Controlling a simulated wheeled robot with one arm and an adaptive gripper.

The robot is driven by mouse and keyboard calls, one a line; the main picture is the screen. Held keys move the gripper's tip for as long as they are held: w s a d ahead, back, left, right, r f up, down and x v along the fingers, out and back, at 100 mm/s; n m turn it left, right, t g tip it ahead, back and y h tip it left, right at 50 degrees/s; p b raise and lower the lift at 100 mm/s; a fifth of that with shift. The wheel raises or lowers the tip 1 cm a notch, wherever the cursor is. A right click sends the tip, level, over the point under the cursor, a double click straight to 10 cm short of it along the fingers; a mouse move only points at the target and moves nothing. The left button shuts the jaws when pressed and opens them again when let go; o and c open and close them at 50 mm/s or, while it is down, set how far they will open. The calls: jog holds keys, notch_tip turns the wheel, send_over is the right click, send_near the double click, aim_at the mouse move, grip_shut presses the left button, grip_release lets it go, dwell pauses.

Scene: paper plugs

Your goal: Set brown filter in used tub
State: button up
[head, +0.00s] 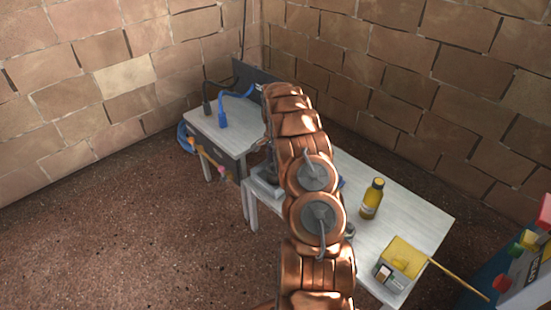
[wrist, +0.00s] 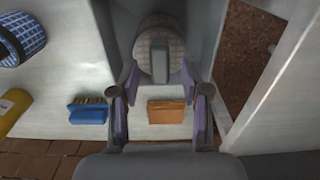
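My gripper (wrist: 159,82) shows in the wrist view with its two fingers spread apart and a visible gap between the tips. A small orange-brown block (wrist: 166,111) appears between the fingers, clear of both; it may be the brown filter, but I cannot tell for certain. A round, woven-looking grey-brown object (wrist: 160,28) with a grey upright piece (wrist: 159,58) in front of it lies just beyond the fingertips. I cannot tell which thing is the used tub. In the head view my arm hides the gripper and the tabletop around it.
A blue brush (wrist: 88,111), a blue checked round object (wrist: 22,38) and a yellow object (wrist: 12,110) lie left of the gripper. The head view shows a yellow bottle (head: 371,199) and a yellow-topped box (head: 402,257) on the white table (head: 425,215). Brick walls stand behind.

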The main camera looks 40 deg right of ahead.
jog(key=shift+r, duration=0.1)
notch_tip(320, 180, up, 13)
jog(key=s+a+r+n, duration=0.3)
jog(key=a+r, duration=0.2)
jog(key=a, duration=0.4)
jog(key=s+a+r+n+g, duration=0.1)
jog(key=s+a+r+n, duration=0.25)
jog(key=a, duration=0.55)
jog(key=s+a+r+n, duration=0.2)
jog(key=s+a+r, duration=0.25)
jog(key=a, duration=0.55)
jog(key=s+a+n, duration=0.5)
jog(key=s+a, duration=0.2)
jog(key=s, duration=0.6)
jog(key=s+a+n+g, duration=0.1)
jog(key=s+a+n, duration=0.3)
jog(key=s+a, duration=0.4)
jog(key=s, duration=0.6)
jog(key=shift+a+r+n+g+p, duration=0.2)
jog(key=shift+r+n+g+p, duration=0.1)
jog(key=shift+n+p, duration=0.1)
jog(key=shift+s, duration=0.1)
